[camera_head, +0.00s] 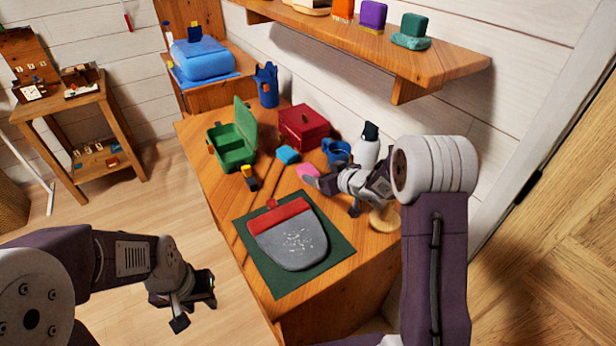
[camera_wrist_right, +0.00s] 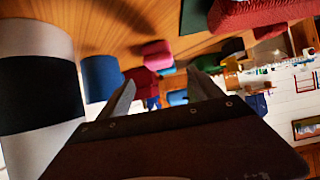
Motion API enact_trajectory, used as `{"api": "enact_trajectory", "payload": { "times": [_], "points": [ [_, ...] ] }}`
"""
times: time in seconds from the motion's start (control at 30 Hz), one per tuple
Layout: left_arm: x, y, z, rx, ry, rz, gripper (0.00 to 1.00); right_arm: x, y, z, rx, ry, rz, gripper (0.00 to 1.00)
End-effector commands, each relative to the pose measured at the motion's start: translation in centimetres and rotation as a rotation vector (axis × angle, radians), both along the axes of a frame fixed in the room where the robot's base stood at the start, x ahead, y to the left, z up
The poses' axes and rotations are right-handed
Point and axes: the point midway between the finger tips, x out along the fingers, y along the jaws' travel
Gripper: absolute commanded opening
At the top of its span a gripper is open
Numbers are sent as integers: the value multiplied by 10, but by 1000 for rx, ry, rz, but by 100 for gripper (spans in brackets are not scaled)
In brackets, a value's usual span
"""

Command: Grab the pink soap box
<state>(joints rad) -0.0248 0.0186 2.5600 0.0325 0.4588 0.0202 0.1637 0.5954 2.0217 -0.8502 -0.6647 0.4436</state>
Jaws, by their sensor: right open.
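The pink soap box (camera_head: 308,170) is a small rounded block on the wooden desk, between a light blue block and my right gripper (camera_head: 335,194). In the right wrist view the pink soap box (camera_wrist_right: 157,53) shows beyond the fingers, near the middle between them. My right gripper is open and empty, with its fingers pointing toward the box; they look apart from it. My left gripper (camera_head: 195,312) is over the floor left of the desk, with its fingers apart and nothing seen between them.
On the desk (camera_head: 290,304) stand a green open box (camera_head: 232,141), a red box (camera_head: 303,127), a light blue block (camera_head: 287,154), a blue mug (camera_head: 335,150) and a white bottle (camera_head: 367,152). A grey-red pouch (camera_head: 290,243) lies on a green mat (camera_head: 283,287). A shelf (camera_head: 420,66) overhangs behind.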

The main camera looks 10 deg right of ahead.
Motion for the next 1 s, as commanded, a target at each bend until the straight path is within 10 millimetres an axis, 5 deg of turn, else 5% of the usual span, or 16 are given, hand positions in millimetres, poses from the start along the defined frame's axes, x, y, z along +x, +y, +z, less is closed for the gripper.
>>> {"api": "enact_trajectory", "payload": {
  "times": [0.53, 0.8, 1.0],
  "points": [
    [0, 0, -12, 0, 0, 0, 36, 51, 22, -36, -2, 2, 0, 75],
    [0, 0, -12, 0, 0, 0, 36, 55, 23, -37, -2, 1, -2, 75],
    [0, 0, -12, 0, 0, 0, 36, 55, 23, -37, -2, 1, -2, 19]
  ]
}}
